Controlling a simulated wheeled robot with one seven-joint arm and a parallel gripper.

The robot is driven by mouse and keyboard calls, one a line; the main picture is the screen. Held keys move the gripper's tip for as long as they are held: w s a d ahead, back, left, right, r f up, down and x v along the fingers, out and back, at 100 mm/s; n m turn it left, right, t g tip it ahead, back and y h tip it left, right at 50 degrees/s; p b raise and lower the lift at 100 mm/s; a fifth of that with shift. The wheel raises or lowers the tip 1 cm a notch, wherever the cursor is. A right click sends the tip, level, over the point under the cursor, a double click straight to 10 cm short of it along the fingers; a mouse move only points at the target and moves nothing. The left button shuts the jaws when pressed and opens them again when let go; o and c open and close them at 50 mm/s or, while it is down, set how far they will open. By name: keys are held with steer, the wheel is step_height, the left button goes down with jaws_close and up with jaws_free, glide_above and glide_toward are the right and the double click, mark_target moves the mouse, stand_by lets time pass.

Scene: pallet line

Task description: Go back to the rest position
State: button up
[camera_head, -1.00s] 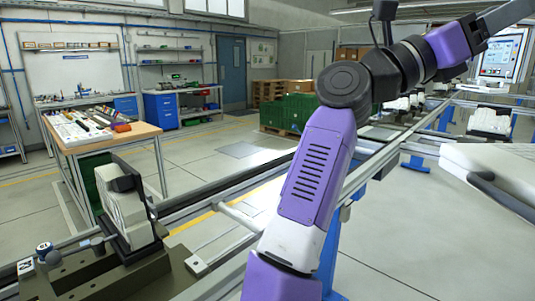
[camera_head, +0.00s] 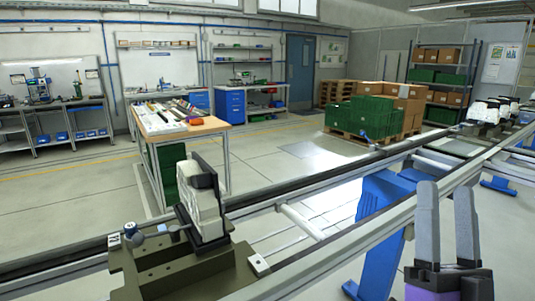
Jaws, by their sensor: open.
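My gripper (camera_head: 447,192) is at the lower right of the head view. Its two grey fingers point up and stand apart, with nothing between them. The purple part of my wrist shows below them at the bottom edge. The gripper is in front of the conveyor rails and to the right of the pallet fixture, well apart from it in the picture. The rest of my arm is out of view.
An olive pallet fixture (camera_head: 160,275) holds a white block with a black clamp (camera_head: 203,202) on the rail line (camera_head: 262,207) at lower left. A workbench (camera_head: 190,130) with tools stands behind. Green crates (camera_head: 362,115) sit on a pallet at the back. Blue supports (camera_head: 378,232) carry the rails.

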steer(key=s+a+f+n+g+y+p, duration=0.1)
steer(key=s+a+f+n+g+y, duration=0.2)
steer(key=s+f, duration=0.5)
steer(key=s+a+f+n+g+y+p, duration=0.1)
steer(key=s+f+n+g+y, duration=0.4)
steer(key=f, duration=0.7)
steer(key=s+f+g+h, duration=0.1)
steer(key=s+f+g, duration=0.2)
steer(key=s, duration=0.5)
steer(key=s+a+f+g+h+p, duration=0.1)
steer(key=s+f+g, duration=0.1)
steer(key=s+f, duration=0.4)
steer(key=s, duration=0.3)
steer(key=shift+s+f+g, duration=0.2)
steer(key=shift+s+g, duration=0.05)
steer(key=shift+g, duration=0.15)
